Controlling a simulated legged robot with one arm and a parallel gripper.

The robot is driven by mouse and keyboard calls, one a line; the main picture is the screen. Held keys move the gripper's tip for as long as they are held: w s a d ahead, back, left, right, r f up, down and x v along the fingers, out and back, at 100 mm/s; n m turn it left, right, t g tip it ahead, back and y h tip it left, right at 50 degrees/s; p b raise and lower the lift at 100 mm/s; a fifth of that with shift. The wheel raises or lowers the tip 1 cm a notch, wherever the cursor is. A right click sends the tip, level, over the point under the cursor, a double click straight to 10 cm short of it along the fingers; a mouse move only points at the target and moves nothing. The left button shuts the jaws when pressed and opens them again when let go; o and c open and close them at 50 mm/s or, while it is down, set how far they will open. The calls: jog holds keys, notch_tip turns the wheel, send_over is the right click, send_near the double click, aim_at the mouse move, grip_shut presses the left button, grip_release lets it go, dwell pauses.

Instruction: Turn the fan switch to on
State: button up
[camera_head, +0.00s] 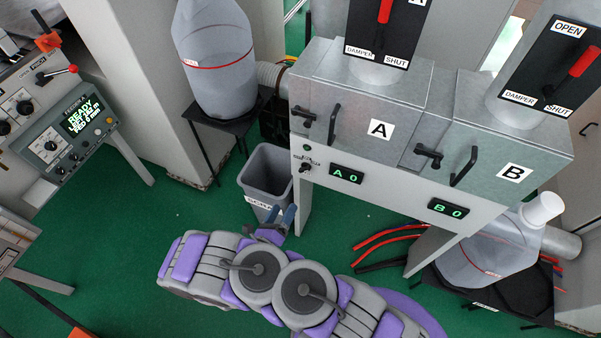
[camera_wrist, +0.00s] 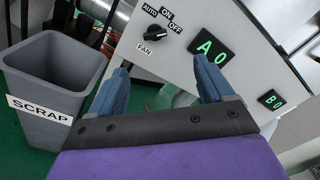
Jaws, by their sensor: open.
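The fan switch (camera_wrist: 158,33) is a black rotary knob on the grey panel in the wrist view. The labels AUTO, ON and OFF arc above it, and FAN is printed below. In the head view the small knob (camera_head: 306,167) sits below box A, left of the A 0 display. My gripper (camera_wrist: 162,75) is open and empty, its blue fingers apart and below the knob in the wrist picture. In the head view my gripper (camera_head: 283,218) is in front of the scrap bin, low and left of the panel's leg.
A grey scrap bin (camera_wrist: 55,75) stands close on the left; it also shows in the head view (camera_head: 265,175). The displays A 0 (camera_head: 346,174) and B 0 (camera_head: 448,207) are on the panel. Black handles (camera_head: 334,124) jut from box A above. Red cables (camera_head: 385,238) lie at right.

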jog(key=b, duration=0.3)
send_near(302, 171)
jog(key=shift+n+y, duration=0.3)
jog(key=x, duration=0.9)
jog(key=shift+d+r, duration=0.15)
jog(key=shift+r, duration=0.05)
jog(key=shift+c, duration=0.2)
jog(key=c, duration=1)
